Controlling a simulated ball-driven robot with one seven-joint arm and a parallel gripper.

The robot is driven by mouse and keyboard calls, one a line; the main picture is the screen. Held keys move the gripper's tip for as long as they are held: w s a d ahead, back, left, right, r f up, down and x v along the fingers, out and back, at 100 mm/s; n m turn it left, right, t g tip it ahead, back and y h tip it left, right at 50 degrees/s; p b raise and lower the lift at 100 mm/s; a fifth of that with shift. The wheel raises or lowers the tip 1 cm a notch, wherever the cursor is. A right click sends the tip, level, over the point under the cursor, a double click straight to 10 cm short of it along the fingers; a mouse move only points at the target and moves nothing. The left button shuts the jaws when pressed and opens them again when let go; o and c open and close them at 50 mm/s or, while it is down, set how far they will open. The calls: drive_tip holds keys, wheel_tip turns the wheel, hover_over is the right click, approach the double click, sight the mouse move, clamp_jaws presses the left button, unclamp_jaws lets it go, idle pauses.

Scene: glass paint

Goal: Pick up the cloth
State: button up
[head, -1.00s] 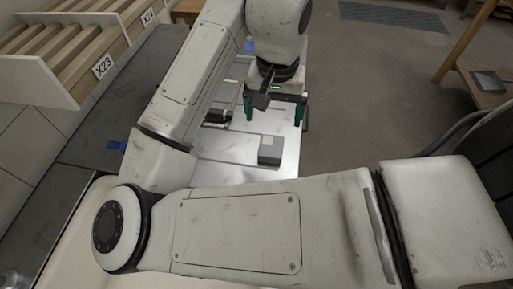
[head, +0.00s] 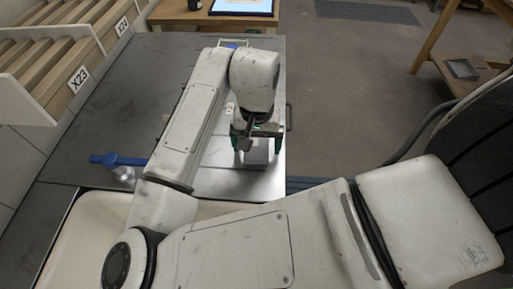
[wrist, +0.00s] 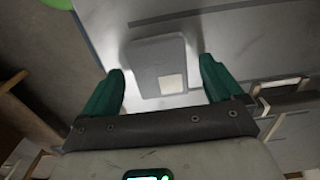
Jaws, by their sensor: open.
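A light grey, flat, rounded block-like piece (wrist: 155,60) with a pale square patch lies on a shiny metal surface; it may be the folded cloth, but I cannot tell for sure. In the head view the piece (head: 256,151) is partly hidden under my gripper (head: 256,140). In the wrist view my gripper (wrist: 161,78) is open, with a green finger on each side of the grey piece's near end. The fingers look apart from it, and nothing is held.
The metal surface (head: 232,182) has bare room left of the piece. A blue-topped white bottle or tool (head: 118,161) stands farther left, near a pale tray (head: 85,228). A slatted rack (head: 60,65) is at upper left. A screen (head: 243,7) lies on a wooden table behind.

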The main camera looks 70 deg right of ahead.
drive_tip(key=shift+f, duration=0.1)
drive_tip(key=c, duration=1.1)
drive_tip(key=shift+c, duration=0.2)
drive_tip(key=shift+r, duration=0.65)
drive_tip(key=s+d+r+p, duration=0.1)
drive_tip(key=s+r+p, duration=0.1)
drive_tip(key=s+r, duration=0.9)
drive_tip(key=s, duration=0.3)
drive_tip(key=shift+d+r, duration=0.25)
drive_tip(key=shift+r, duration=0.15)
